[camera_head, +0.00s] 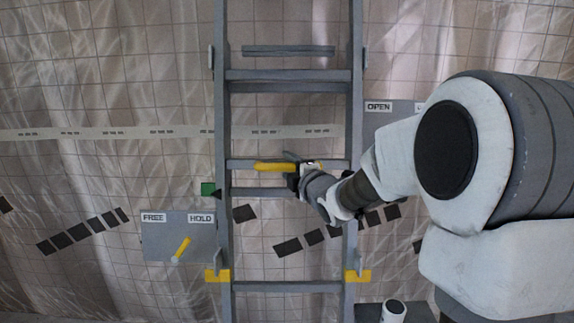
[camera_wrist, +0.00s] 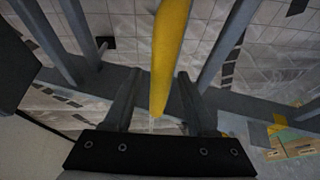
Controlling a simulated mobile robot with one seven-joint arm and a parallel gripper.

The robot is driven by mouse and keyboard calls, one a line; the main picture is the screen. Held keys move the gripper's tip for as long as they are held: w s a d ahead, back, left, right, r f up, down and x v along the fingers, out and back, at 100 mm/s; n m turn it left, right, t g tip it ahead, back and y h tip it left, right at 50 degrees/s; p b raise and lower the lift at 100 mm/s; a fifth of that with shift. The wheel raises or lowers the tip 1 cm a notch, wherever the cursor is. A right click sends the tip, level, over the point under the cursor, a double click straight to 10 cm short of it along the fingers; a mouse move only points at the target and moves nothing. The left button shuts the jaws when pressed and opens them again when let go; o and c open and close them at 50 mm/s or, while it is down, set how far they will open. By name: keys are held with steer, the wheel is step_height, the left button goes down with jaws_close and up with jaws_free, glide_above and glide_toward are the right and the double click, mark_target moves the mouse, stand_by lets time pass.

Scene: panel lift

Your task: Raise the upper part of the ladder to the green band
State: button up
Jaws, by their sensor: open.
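The grey ladder (camera_head: 223,120) stands upright in front of a tiled wall. A yellow handle (camera_head: 272,167) lies along one of its middle rungs and also shows in the wrist view (camera_wrist: 168,50). My gripper (camera_head: 297,167) is at the right end of this handle. In the wrist view my open fingers (camera_wrist: 157,88) stand on either side of the yellow handle; contact cannot be told. The green band (camera_head: 208,189) is a small patch beside the left rail. A dark pointer (camera_head: 216,194) sits at its right edge, near its lower part.
A grey panel marked FREE and HOLD (camera_head: 155,245) is at lower left; its yellow lever (camera_head: 183,245) leans towards HOLD. Yellow brackets (camera_head: 217,276) (camera_head: 357,276) sit on the lower rails. A panel marked OPEN (camera_head: 385,118) is partly hidden behind my arm at right.

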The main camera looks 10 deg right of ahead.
jaws_close()
stand_by(0.3)
stand_by(1.2)
